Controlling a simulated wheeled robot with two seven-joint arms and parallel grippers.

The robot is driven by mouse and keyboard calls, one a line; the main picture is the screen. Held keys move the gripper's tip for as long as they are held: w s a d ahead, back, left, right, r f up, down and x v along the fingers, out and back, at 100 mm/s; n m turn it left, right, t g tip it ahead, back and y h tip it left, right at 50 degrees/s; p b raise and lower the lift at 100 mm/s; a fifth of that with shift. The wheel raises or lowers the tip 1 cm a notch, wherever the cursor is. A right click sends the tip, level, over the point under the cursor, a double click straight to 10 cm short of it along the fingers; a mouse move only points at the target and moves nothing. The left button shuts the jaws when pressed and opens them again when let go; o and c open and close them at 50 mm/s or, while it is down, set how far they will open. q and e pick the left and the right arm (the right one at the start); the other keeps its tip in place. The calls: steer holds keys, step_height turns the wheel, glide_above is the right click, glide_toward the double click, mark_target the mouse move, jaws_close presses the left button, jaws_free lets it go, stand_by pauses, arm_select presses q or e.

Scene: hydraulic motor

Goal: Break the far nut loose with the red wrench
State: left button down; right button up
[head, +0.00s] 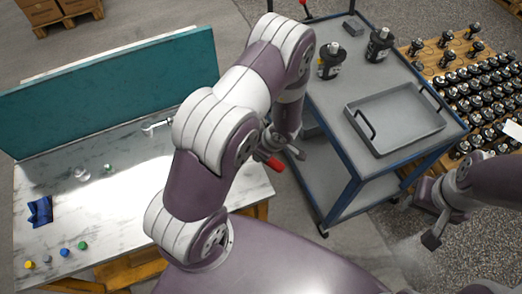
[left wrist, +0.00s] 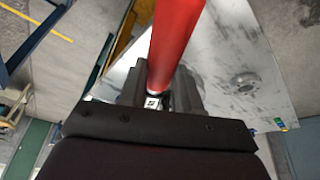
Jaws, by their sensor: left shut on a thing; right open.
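My left gripper (head: 278,152) is over the gap between the white bench and the blue cart, partly hidden by my own arm. It is shut on the red wrench (head: 272,163), whose red handle also fills the upper middle of the left wrist view (left wrist: 176,40). The wrench's working end cannot be made out. My right gripper (head: 440,222) is open and empty at the lower right, past the cart's near corner. A silver tool or fitting (head: 157,126) lies at the bench's back edge. I cannot pick out the far nut in either view.
The white bench (head: 55,215) has a teal back panel (head: 110,90), a blue cloth (head: 40,211) and several coloured caps. Several more motors stand on a pallet at right.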

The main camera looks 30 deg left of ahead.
arm_select(q)
steer(key=shift+w+d+f+n+g+p, duration=0.15)
steer(key=shift+w+n+p, duration=0.45)
steer(key=shift+p, duration=1)
steer(key=shift+w+r+n+g+p, duration=0.1)
steer(key=shift+w+n+g+p, duration=0.25)
steer(key=shift+w+p, duration=0.85)
steer(key=shift+s+f+p, duration=0.1)
steer(key=shift+s+p, duration=0.3)
steer(key=shift+p, duration=0.05)
steer(key=shift+w+a+n+p, duration=0.2)
steer(key=shift+w+n+p, duration=0.95)
steer(key=shift+w+p, duration=0.45)
steer(key=shift+w+g, duration=0.2)
steer(key=shift+g, duration=0.1)
steer(key=shift+f, duration=0.1)
